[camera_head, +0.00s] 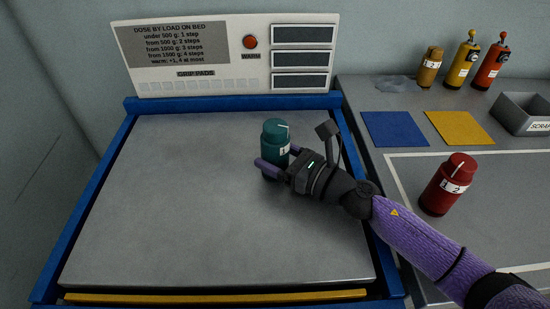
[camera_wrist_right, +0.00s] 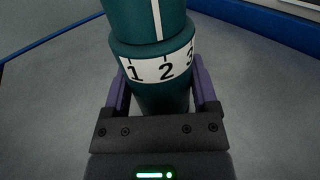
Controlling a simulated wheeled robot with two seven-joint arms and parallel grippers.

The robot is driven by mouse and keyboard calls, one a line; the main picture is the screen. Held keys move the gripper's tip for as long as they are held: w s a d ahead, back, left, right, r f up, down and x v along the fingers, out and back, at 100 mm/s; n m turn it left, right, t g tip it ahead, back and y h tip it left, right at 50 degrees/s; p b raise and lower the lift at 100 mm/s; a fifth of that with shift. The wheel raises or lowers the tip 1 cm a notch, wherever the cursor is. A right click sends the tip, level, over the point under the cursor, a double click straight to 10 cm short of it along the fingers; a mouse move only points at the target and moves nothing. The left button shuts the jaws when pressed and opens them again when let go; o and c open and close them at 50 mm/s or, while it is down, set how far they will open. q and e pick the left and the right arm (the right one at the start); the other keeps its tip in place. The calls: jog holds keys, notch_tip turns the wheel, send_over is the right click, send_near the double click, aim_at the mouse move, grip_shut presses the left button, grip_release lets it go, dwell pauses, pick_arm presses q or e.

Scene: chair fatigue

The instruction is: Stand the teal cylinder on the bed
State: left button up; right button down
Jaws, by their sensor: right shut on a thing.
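The teal cylinder (camera_head: 275,134) is upright over the right part of the grey bed (camera_head: 170,200) in the head view. It has a white numbered band and a white line on its upper part. My right gripper (camera_head: 275,168) is shut on its lower body, with one purple finger on each side. In the right wrist view the cylinder (camera_wrist_right: 152,70) stands between the purple fingers (camera_wrist_right: 160,88), its band showing 1, 2 and 3. Whether its base touches the bed is hard to tell, as the gripper hides part of it. My left gripper is not in view.
A panel (camera_head: 220,55) with a red WARM button (camera_head: 250,42) stands behind the bed. A red cylinder (camera_head: 448,184) stands on the right-hand table. Blue (camera_head: 394,128) and yellow (camera_head: 460,127) squares, several bottles and a scrap bin (camera_head: 522,114) are there too. The bed's left is clear.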

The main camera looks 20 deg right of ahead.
grip_release()
jog(key=shift+f, duration=0.1)
jog(key=shift+s+d, duration=0.1)
jog(key=v, duration=1.1)
jog(key=shift+s+d+r, duration=0.2)
jog(key=shift+s, duration=0.1)
